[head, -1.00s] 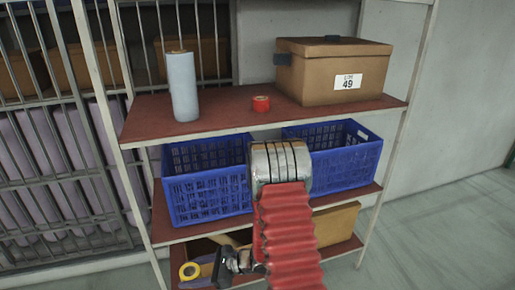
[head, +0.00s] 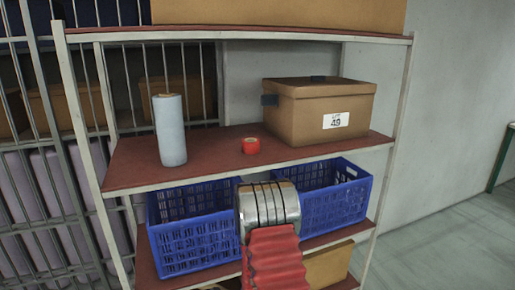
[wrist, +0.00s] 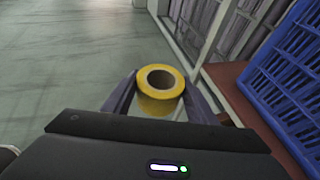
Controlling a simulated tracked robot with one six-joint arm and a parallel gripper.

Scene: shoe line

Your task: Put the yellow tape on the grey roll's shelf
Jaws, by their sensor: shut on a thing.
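The yellow tape (wrist: 160,101) is a short roll with a dark hollow core, seen in the wrist view. My gripper (wrist: 160,106) is shut on it, with one dark finger on each side. In the wrist view they are beside the shelf unit, over the grey floor. The grey roll (head: 170,130) stands upright at the left end of a red-brown shelf (head: 215,143) in the head view. My gripper and the yellow tape are outside the head view; only my red-sleeved arm shows there.
A small red tape (head: 251,146) and a lidded brown box (head: 318,110) labelled 49 share that shelf. Bare shelf lies between the grey roll and the red tape. Two blue crates, the left one (head: 195,237) and the right one (head: 335,203), sit one level below. A white post (head: 97,140) bounds the left.

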